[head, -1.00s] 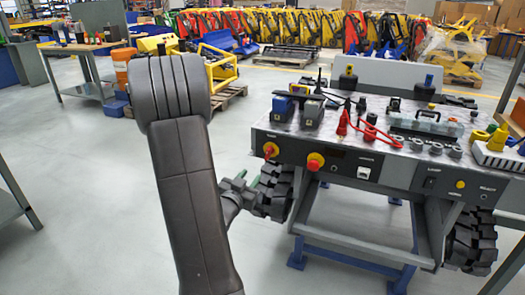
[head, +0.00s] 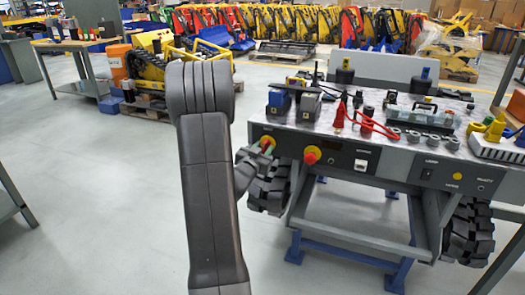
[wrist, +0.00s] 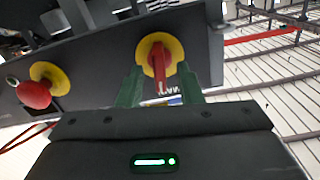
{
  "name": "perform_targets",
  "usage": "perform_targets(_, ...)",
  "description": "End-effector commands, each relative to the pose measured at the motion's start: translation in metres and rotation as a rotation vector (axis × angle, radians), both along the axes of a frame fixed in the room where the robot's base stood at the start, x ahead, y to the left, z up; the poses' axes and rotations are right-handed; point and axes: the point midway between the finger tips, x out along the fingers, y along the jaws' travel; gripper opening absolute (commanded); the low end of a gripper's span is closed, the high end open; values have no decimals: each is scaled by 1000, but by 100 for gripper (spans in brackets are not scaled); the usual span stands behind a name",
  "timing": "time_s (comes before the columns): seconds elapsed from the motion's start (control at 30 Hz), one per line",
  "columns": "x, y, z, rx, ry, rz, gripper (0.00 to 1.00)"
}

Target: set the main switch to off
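The main switch is a red rotary handle on a round yellow plate at the left end of the carrier's front panel. It shows in the head view (head: 267,143) and in the wrist view (wrist: 159,60). In the wrist view the handle runs about upright in the picture. My gripper (wrist: 160,84) is open, with its two green fingers on either side of the handle and a gap at each side. The fingertips reach close to the yellow plate; whether they touch it I cannot tell. In the head view my gripper (head: 258,152) partly covers the switch.
A red mushroom button (head: 312,155) on a yellow plate sits right of the main switch; in the wrist view this button (wrist: 38,92) is at the left. Black and grey blocks, red cables (head: 375,124) and a clear case stand on the carrier's top. A black track (head: 270,187) lies below the panel.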

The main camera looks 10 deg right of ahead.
Motion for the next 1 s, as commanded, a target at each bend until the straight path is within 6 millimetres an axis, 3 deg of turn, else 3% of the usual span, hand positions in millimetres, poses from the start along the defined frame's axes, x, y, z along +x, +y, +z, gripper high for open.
perform_targets(0.27,1,-1,0,0,0,0,31)
perform_targets(0.43,1,0,0,0,0,0,0)
perform_targets(1.0,1,0,0,-135,92,0,0)
